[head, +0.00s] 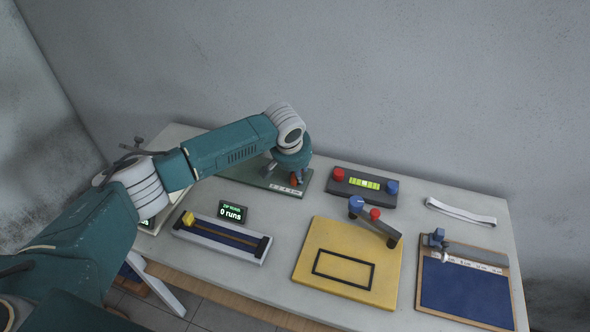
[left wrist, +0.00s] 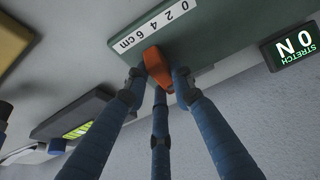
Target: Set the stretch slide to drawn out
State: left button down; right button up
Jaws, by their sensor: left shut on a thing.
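The stretch slide is an orange grip (left wrist: 157,66) on a green board (left wrist: 90,112) in the left wrist view. It stands beside a white scale strip (left wrist: 150,23) marked 0 2 4 6 cm. My left gripper (left wrist: 158,80) is shut on the orange grip, its dark blue fingers around it. In the head view the board (head: 258,178) lies at the back of the table, and my arm covers much of it. The orange grip (head: 296,179) shows under my wrist near the board's right end. A display (left wrist: 293,47) reads 0 N STRETCH. My right gripper is not in view.
A dark panel with red and blue knobs (head: 362,186) stands right of the board. In front are a yellow board (head: 312,235), a blue-and-white rail (head: 222,239) and a runs display (head: 233,212). A blue mat (head: 465,289) and a white strap (head: 461,212) lie at the right.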

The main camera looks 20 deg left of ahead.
pick_arm(q)
jog(key=d+p, duration=0.1)
jog(key=d, duration=0.4)
jog(key=shift+s, duration=0.1)
jog(key=shift+a, duration=0.1)
jog(key=c, duration=1.7)
grip_release()
jog(key=shift+c, duration=0.2)
jog(key=shift+a, duration=0.1)
jog(key=shift+r, duration=0.1)
jog(key=v, duration=1.2)
